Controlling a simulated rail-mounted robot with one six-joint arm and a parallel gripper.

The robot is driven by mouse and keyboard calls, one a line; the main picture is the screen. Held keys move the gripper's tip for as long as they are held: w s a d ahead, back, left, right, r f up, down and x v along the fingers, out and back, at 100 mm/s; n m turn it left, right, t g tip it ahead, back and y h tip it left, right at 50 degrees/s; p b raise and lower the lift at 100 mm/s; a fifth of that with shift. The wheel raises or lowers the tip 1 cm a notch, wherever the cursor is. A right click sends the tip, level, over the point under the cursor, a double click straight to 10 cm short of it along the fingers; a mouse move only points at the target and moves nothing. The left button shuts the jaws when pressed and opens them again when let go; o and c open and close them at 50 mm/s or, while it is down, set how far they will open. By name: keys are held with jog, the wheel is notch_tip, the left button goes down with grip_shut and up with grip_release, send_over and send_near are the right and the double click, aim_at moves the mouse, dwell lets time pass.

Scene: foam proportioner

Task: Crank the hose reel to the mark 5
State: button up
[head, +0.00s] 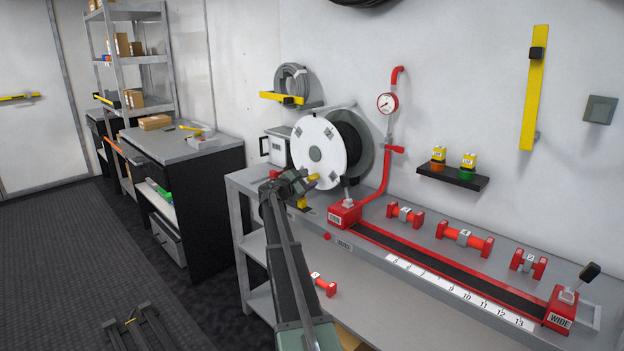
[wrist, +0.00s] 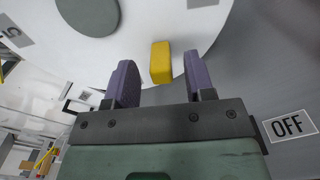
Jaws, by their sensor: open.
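The hose reel (head: 312,133) stands on the bench with a white disc facing out and dark hose behind it. A yellow crank handle (wrist: 160,62) sticks out from the disc. In the wrist view it lies between the two purple fingers of my gripper (wrist: 159,68), with a gap on each side. My gripper (head: 303,182) is open at the disc's lower edge in the head view. A grey plate with a turned figure like a 5 (wrist: 12,32) shows on the disc at the left of the wrist view. My gripper hides part of the lower disc.
A plate reading OFF (wrist: 288,126) lies right of my gripper. A yellow piece (head: 302,203) stands below the disc. A red slide unit with a number scale (head: 460,292) runs along the bench. A red pipe with a gauge (head: 387,103) rises right of the reel.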

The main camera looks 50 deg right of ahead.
jog(key=a, duration=0.8)
jog(key=shift+w+a, duration=0.15)
jog(key=s+d+r+y+p, duration=0.2)
jog(key=s+r+p, duration=0.3)
jog(key=p, duration=0.4)
jog(key=w+d+f+t+b, duration=0.1)
jog(key=d, duration=0.1)
jog(key=w+d+f+n+t+y+b, duration=0.1)
jog(key=w+d+f, duration=0.1)
jog(key=d, duration=0.1)
jog(key=w+d+f+n+t+y+b, duration=0.1)
jog(key=w+d+f+b, duration=0.1)
jog(key=shift+d+f+t, duration=0.15)
jog(key=shift+d+t, duration=0.15)
jog(key=shift+d, duration=0.45)
jog(key=shift+c, duration=0.3)
